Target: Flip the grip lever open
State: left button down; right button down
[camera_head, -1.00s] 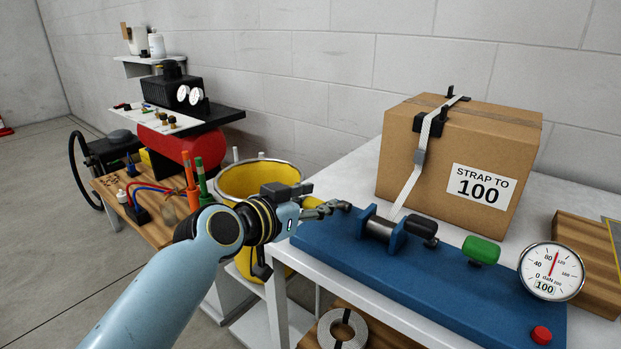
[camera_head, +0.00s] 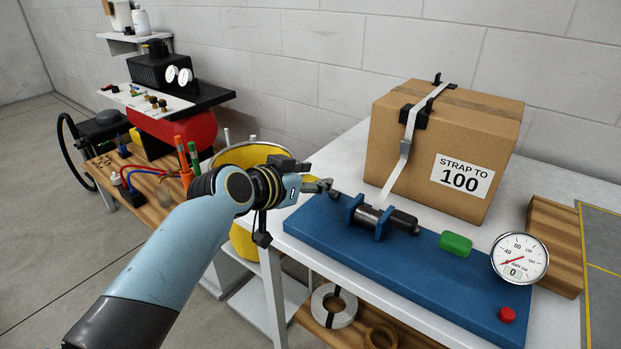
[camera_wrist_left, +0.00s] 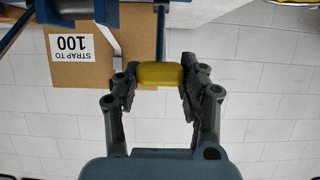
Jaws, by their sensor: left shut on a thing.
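My left gripper (camera_head: 320,187) is at the left end of the blue tensioner base (camera_head: 345,250). In the left wrist view, my left gripper (camera_wrist_left: 158,82) is shut on a yellow grip (camera_wrist_left: 160,76), with a thin blue bar (camera_wrist_left: 160,35) running away behind it. Which of these is the grip lever is not certain. My right gripper is not in view.
The cardboard box (camera_head: 405,150) with its white strap (camera_head: 404,150) stands behind the base. A yellow bin (camera_head: 250,152) stands behind my left arm. A wooden block (camera_head: 552,240) lies at the right.

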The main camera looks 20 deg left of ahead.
pick_arm(q)
jog(key=shift+w+r, duration=0.2)
jog(key=shift+r, duration=0.25)
jog(key=c, duration=1.2)
grip_release()
jog(key=o, duration=0.5)
jog(key=shift+d+f, duration=0.1)
jog(key=shift+f, duration=0.1)
jog(key=shift+s, duration=0.2)
jog(key=v, duration=1.1)
jog(key=shift+s+a+r, duration=0.2)
jog(key=shift+s, duration=0.1)
